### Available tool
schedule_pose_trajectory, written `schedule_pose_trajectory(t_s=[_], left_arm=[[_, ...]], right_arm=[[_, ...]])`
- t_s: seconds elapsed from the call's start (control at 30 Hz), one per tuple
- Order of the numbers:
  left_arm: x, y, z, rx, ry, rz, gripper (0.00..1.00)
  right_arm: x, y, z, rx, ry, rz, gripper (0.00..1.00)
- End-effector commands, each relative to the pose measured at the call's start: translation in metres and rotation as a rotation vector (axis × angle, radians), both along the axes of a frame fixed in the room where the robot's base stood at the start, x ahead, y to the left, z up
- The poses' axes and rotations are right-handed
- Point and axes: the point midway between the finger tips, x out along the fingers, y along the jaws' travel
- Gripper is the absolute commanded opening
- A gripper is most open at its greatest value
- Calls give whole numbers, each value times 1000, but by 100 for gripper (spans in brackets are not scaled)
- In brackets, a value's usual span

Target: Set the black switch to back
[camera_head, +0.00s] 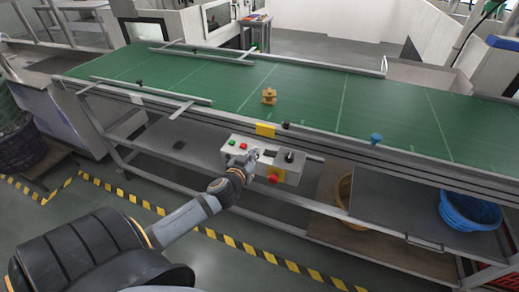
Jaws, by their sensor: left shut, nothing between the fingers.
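The black switch (289,156) is a small dark knob near the right end of a light grey control box (227,152) on the front of the conveyor. Which way the switch is set is too small to tell. My left gripper (253,154) is shut and empty, with its tips at the middle of the box. It is left of the switch and apart from it, and hides part of the box. My right gripper is not in view.
The box also carries a green button (231,142), a red button (243,146) and a red knob (275,176) below the switch. A tan part (269,97) and a blue part (376,138) lie on the green belt (310,95). A blue basket (470,213) stands lower right.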

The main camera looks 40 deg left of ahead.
Motion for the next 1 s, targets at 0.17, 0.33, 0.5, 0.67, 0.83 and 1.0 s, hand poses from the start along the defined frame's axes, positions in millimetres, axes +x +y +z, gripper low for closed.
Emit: schedule_pose_trajectory(t_s=[0.17,0.33,0.5,0.67,0.83,1.0], left_arm=[[-20,-4,5,1,1,-1,0],[-25,-5,7,-1,-1,0,0],[-24,-5,7,-1,-1,0,0],[-24,-5,7,-1,-1,0,0],[-24,-4,4,0,4,2,0],[-30,26,-64,32,135,44,0]], right_arm=[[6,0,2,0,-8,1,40],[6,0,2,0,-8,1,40],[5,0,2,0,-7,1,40],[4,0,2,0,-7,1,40],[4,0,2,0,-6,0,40],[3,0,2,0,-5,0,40]])
